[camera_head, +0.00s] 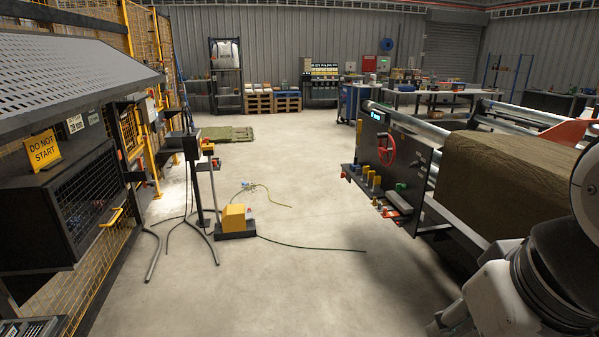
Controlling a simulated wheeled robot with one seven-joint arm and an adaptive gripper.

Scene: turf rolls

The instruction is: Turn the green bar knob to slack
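A small green knob (401,187) shows on the lower front of the dark machine panel (415,155) at centre right. It is too small to tell which way its bar points or to read any marking. Links of my arm fill the lower right corner, well apart from the panel. My gripper cannot be made out in this view.
A yellow foot pedal (233,218) and thin cables lie on the floor at left centre. A dark cage with a "DO NOT START" sign (43,149) stands at left. Floor before the panel is mostly clear.

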